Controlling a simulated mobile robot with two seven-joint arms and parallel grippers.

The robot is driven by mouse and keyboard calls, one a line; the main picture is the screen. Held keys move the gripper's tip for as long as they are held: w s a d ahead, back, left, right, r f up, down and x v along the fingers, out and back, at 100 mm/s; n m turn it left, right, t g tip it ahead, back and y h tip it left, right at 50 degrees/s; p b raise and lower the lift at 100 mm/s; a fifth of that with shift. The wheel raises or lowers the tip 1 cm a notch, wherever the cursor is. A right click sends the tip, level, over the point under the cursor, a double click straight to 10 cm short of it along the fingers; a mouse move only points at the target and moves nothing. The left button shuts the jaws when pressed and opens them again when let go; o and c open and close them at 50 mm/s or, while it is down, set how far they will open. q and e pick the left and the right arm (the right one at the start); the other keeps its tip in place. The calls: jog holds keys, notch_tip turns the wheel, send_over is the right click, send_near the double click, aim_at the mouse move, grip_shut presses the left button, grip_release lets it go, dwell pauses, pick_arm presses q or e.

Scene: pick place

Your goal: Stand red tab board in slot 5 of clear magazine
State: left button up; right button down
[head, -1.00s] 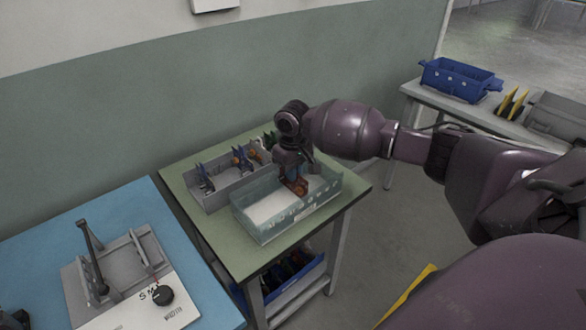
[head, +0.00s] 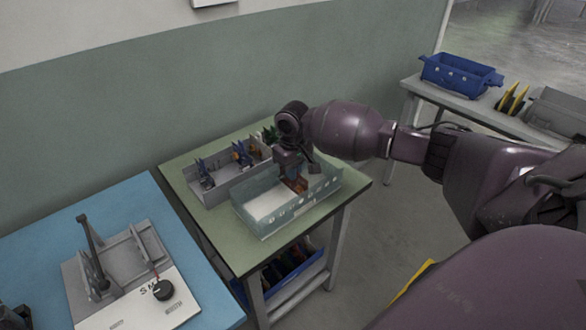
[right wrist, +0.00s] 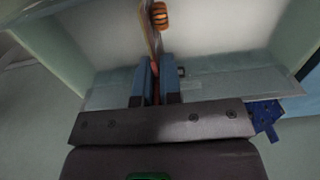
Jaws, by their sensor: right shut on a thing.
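The clear magazine (head: 268,221) is an open, see-through box on the green table. My right gripper (head: 293,178) points down into it from above. It is shut on a thin board (head: 299,185) with orange-brown parts, held upright inside the magazine. In the right wrist view, the board (right wrist: 150,30) is seen edge-on between the blue fingers, with an orange coil on its side and a reddish strip, possibly its tab, at the grip. The magazine's wall (right wrist: 225,84) lies just beyond the fingers. Slot numbers and the board's lower edge cannot be made out. My left gripper is not in view.
A grey rack (head: 212,196) with several boards stands close behind the magazine. A blue table (head: 130,205) with a grey fixture (head: 120,262) is at the left. A blue bin (head: 458,78) sits on a bench at the right. The green table's front corner is clear.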

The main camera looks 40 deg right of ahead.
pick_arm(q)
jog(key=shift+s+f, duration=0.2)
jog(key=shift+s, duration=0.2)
pick_arm(e)
jog(key=c, duration=1.2)
grip_release()
jog(key=o, duration=0.4)
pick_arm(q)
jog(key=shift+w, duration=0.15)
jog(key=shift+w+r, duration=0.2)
pick_arm(e)
jog(key=shift+r, duration=0.15)
